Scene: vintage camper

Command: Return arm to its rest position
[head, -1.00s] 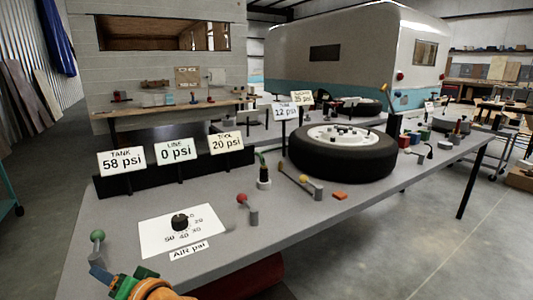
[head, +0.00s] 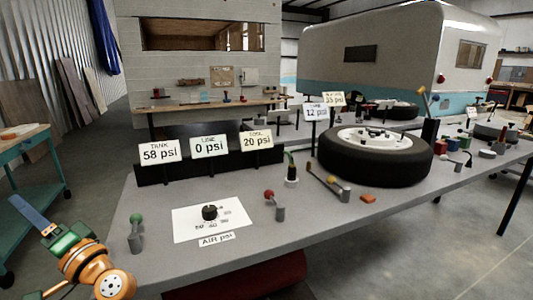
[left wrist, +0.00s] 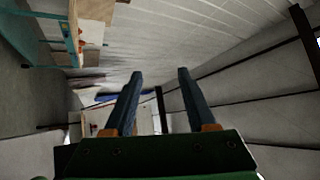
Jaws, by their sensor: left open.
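My left gripper (head: 24,204) is at the lower left of the head view, off the left edge of the grey workbench (head: 300,234). Its blue fingers point up and to the left, and its body is green and orange. In the left wrist view its two fingers (left wrist: 160,76) stand apart with nothing between them. It is clear of the green-knobbed lever (head: 136,232) at the bench's left end. My right gripper is in neither view.
The bench holds an air dial card (head: 187,222), a red-knobbed lever (head: 279,210), pressure signs (head: 160,151) and a tyre (head: 374,164). A teal cart (head: 36,160) stands at the left. Open floor lies between cart and bench.

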